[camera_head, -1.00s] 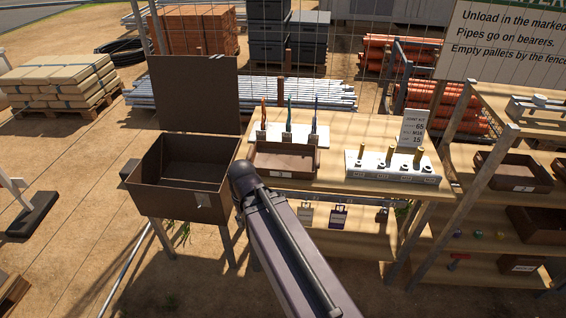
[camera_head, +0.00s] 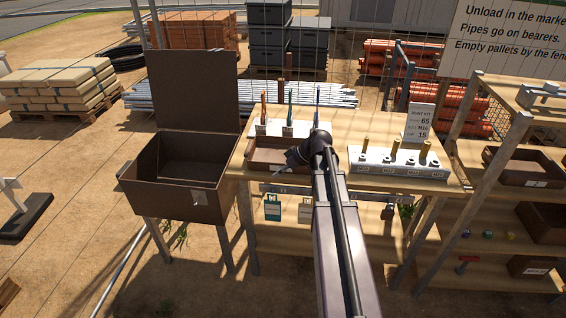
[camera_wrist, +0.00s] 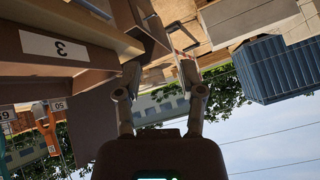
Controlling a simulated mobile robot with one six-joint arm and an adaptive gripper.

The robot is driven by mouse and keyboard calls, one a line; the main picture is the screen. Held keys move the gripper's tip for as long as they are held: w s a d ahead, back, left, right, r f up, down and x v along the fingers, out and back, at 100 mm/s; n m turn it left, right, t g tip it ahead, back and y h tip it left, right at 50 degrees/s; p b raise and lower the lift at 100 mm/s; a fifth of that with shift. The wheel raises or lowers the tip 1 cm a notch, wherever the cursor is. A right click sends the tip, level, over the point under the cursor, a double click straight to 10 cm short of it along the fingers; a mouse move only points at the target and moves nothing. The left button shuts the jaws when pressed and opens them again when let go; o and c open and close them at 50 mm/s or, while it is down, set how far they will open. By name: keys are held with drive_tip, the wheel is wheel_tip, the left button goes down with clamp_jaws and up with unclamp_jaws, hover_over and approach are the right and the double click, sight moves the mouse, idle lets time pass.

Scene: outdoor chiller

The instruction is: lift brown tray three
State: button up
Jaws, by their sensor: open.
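A shallow brown tray (camera_head: 262,152) sits on the wooden table, in front of a white stand with coloured upright tools. My gripper (camera_head: 296,158) is at its right end and hides part of it in the head view. In the wrist view, which is upside down, a brown wall with a white label "3" (camera_wrist: 54,46) is close at the upper left, likely this same tray. My gripper (camera_wrist: 160,72) is open there, its two fingers apart with nothing held between them. I cannot tell whether a finger touches the tray.
A grey holder (camera_head: 398,163) with brass pegs stands right of the tray, with a sign (camera_head: 420,121) behind it. A large open brown bin (camera_head: 180,180) stands left of the table. More brown trays (camera_head: 527,166) are on the right shelves. Tags hang under the table's front edge.

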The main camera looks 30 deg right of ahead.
drive_tip(key=w+d+n+t+y+b, duration=0.1)
drive_tip(key=w+d+n+t+b, duration=0.1)
drive_tip(key=d, duration=1.1)
drive_tip(key=shift+w+d+r+n+t+y+b, duration=0.3)
drive_tip(key=shift+w+r+t+b, duration=0.15)
drive_tip(key=shift+t, duration=0.65)
drive_tip(key=shift+f, duration=0.1)
drive_tip(key=b+x, duration=0.4)
drive_tip(key=x, duration=0.3)
drive_tip(key=shift+f, duration=0.15)
drive_tip(key=shift+w+a+f, duration=0.2)
drive_tip(key=shift+w+a, duration=0.2)
drive_tip(key=shift+a, duration=0.1)
